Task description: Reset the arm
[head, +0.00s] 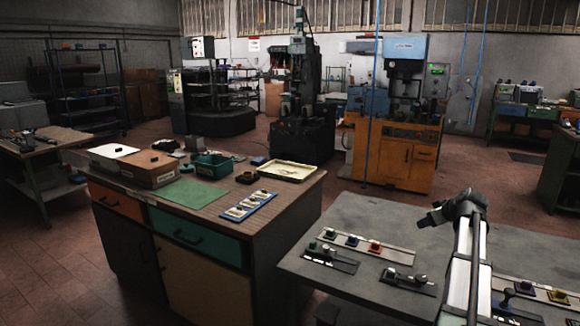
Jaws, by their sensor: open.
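My arm (463,268) rises at the right of the head view, in front of the grey table. Its white links stand nearly upright and bend over at the top. My gripper (424,221) is at the upper end, pointing left, above the grey table top. It is small and dark in this view, with its jaws open. I see nothing held in it.
The grey table (350,222) carries a strip with coloured knobs (353,241) and dark plates with small parts. A wooden-topped workbench (275,190) at left holds boxes, a green mat (187,193) and a cream tray (287,171). Machines stand behind on open floor.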

